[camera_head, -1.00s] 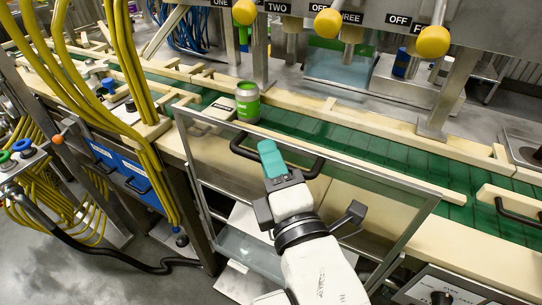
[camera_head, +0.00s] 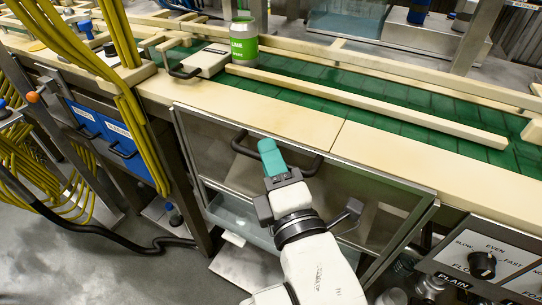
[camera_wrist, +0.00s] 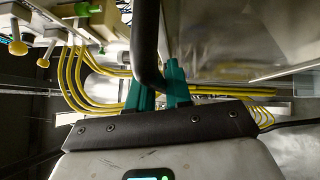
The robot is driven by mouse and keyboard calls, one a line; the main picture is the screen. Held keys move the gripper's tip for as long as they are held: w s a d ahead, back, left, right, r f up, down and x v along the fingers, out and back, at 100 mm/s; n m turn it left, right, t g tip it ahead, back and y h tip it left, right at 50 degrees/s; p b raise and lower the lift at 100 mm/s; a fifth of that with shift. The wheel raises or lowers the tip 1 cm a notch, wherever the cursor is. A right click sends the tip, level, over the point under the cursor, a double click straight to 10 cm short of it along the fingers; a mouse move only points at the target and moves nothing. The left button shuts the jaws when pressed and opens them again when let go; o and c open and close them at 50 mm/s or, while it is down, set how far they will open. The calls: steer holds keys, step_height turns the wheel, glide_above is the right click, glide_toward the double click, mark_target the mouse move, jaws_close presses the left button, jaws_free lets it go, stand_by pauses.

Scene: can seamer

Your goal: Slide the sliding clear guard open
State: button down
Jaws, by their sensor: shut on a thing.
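The sliding clear guard (camera_head: 385,205) is a see-through panel in a thin metal frame on the machine's front. In the head view its top edge lies below the cream bench top. Its black bar handle (camera_head: 318,161) is near the top edge, and the handle also shows as a dark bar in the wrist view (camera_wrist: 147,45). My gripper (camera_head: 269,150) is shut on the handle, with its teal fingers around the bar. The wrist view shows both fingers (camera_wrist: 158,88) with the bar between them. The fingers hide the middle of the handle in the head view.
A green conveyor (camera_head: 400,103) runs behind the bench top, with a green can (camera_head: 244,45) standing on it. Yellow hoses (camera_head: 75,50) hang at left. A knob panel (camera_head: 483,265) is at lower right. Grey floor (camera_head: 130,275) is open at lower left.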

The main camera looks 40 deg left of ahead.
stand_by(0.3)
steer(key=c, duration=1.1)
jaws_free()
steer(key=shift+c, duration=0.2)
steer(key=shift+d, duration=0.1)
steer(key=b+v, duration=0.1)
steer(key=v, duration=0.9)
steer(key=shift+s+d+b, duration=0.2)
steer(key=shift+d+b, duration=0.1)
